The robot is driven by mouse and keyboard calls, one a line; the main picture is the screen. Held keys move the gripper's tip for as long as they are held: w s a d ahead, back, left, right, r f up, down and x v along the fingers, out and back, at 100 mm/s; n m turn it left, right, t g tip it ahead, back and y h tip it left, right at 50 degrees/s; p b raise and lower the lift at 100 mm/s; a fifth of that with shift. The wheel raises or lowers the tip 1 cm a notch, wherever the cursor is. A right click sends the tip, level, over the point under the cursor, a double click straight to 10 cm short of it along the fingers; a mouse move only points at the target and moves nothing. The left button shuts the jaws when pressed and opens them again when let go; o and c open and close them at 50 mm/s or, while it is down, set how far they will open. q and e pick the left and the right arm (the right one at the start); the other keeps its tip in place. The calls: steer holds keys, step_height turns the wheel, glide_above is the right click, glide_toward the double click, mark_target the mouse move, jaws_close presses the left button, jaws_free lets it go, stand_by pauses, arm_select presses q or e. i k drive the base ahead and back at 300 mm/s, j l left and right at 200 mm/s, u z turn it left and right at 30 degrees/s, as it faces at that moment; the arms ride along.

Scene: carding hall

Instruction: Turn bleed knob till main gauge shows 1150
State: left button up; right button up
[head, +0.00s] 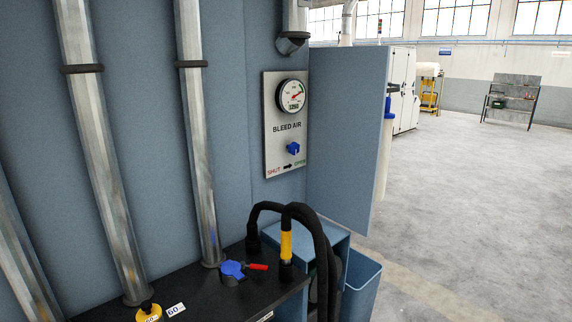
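A pale metal panel (271,151) labelled BLEED AIR is fixed upright on the blue wall. The round gauge (292,96) at its top has a white face, a dark rim, and a needle pointing right and a little up. A small number plate at the gauge's foot is too small to read surely. The blue bleed knob (293,149) sits below the lettering. Under it, SHUT is in red on the left, OPEN in green on the right, with a black arrow pointing right between them. Neither of my grippers is in view, and nothing touches the knob.
Below the panel, a dark bench top (213,290) carries a blue valve (233,270) with a red lever and black hoses (318,232) with a yellow sleeve. A blue door panel (343,135) stands out right of the gauge panel. A blue bin (361,290) is below. Open floor lies right.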

mark_target(294, 148)
steer(key=u, duration=0.45)
steer(key=l+u, duration=0.35)
steer(key=i+l+u, duration=0.1)
steer(key=u, duration=0.3)
steer(key=l+u, duration=0.5)
steer(key=l, duration=0.2)
steer(key=k+l+u, duration=0.1)
steer(key=l, duration=0.2)
steer(key=k+l+u, duration=0.15)
steer(key=l, duration=0.2)
